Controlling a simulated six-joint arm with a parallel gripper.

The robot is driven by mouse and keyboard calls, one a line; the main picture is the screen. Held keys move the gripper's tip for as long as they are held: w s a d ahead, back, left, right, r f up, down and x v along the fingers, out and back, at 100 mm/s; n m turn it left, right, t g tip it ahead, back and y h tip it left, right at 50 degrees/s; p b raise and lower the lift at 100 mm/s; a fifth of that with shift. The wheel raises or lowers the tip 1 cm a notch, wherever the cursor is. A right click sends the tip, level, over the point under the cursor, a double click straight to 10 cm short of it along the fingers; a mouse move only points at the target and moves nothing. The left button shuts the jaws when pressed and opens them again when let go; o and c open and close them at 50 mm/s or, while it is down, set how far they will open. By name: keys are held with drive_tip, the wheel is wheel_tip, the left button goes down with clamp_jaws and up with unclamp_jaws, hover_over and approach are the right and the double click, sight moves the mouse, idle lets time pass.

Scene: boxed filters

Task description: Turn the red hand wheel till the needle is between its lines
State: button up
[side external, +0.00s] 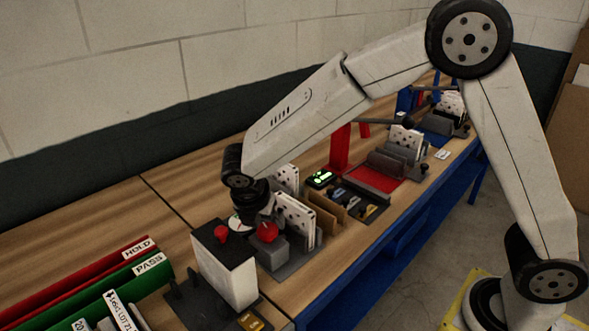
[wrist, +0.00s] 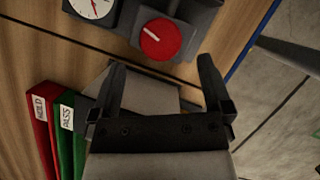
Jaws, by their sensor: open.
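The red hand wheel (wrist: 161,39) is a round knob with a white mark, on a dark grey block. In the side external view the wheel (side external: 267,232) shows just below my gripper (side external: 258,208). In the wrist view my gripper (wrist: 161,64) is open and empty, its two fingers apart, with the wheel beyond the fingertips and roughly centred between them. The white round gauge (wrist: 92,6) is to the wheel's left, cut off by the top edge; part of a thin red needle shows. Its lines are too small to tell. In the side external view my gripper partly hides the gauge (side external: 237,222).
A white box (side external: 232,270) with a dark top and a red knob (side external: 221,233) stands close left of the wheel. HOLD (side external: 85,284) and PASS (side external: 110,288) channels lie at the left front.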

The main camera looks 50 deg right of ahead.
sight(266, 229)
drive_tip(key=shift+x, duration=2.25)
drive_tip(key=shift+c, duration=0.2)
drive_tip(key=c, duration=1.2)
drive_tip(key=shift+m, duration=0.3)
